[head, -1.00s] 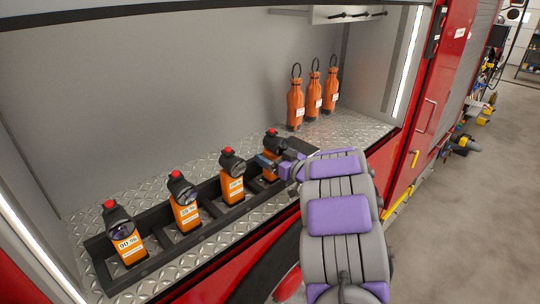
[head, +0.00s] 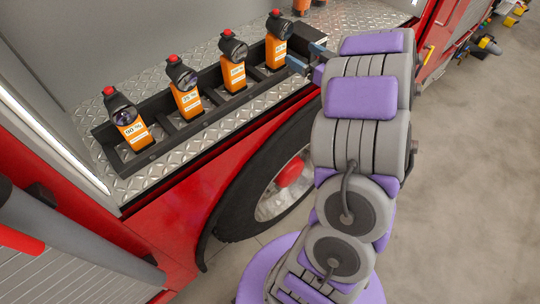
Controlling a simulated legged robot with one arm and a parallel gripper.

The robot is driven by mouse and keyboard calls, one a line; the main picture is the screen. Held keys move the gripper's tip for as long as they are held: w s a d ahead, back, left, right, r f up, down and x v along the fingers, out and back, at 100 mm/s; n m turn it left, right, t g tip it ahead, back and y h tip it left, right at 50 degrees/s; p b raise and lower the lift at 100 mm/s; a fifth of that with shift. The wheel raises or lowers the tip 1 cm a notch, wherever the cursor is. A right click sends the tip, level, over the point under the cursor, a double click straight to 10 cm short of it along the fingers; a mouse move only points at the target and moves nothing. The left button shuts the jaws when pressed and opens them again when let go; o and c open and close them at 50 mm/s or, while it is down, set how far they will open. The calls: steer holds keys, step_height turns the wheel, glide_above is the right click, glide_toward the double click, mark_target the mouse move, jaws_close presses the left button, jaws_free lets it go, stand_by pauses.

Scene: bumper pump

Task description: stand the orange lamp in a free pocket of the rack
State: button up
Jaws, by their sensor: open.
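A black rack (head: 145,160) lies along the front of the compartment floor. Several orange lamps with black heads and red tops stand upright in it. The leftmost lamp (head: 133,134) is marked 90 %. To its right stand a second lamp (head: 187,103), a third lamp (head: 235,76) and the rightmost lamp (head: 276,52) near the rack's right end. Gaps show between the lamps, but the pocket floors are partly hidden. My gripper (head: 303,58) is open and empty, just right of the rightmost lamp. I cannot tell whether a finger touches it.
Bare tread plate (head: 165,65) lies behind the rack. The bottoms of orange bottles (head: 301,7) show at the top edge. Below the compartment are the red truck side (head: 175,215) and a wheel (head: 285,180). A grey bar (head: 75,235) crosses the lower left. Open floor (head: 460,190) lies to the right.

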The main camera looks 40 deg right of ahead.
steer(key=a+r+m+g+h, duration=0.3)
steer(key=a+g+h, duration=0.3)
steer(key=g+h, duration=0.2)
steer(key=s+a+f+g+y, duration=0.2)
steer(key=s+a+g, duration=0.2)
steer(key=s+a, duration=0.6)
steer(key=s+a+f+n+g+y, duration=0.1)
steer(key=s+a+g, duration=0.3)
steer(key=s+a, duration=0.6)
steer(key=s+a+f+n+g+y, duration=0.1)
steer(key=s+a+f+g+y, duration=0.2)
steer(key=s+a, duration=0.7)
steer(key=shift+s+a+f+g+y, duration=0.35)
steer(key=shift+a+g+y, duration=0.05)
steer(key=shift+a, duration=0.55)
step_height(320, 180, down, 10)
steer(key=b, duration=1)
steer(key=shift+f, duration=0.2)
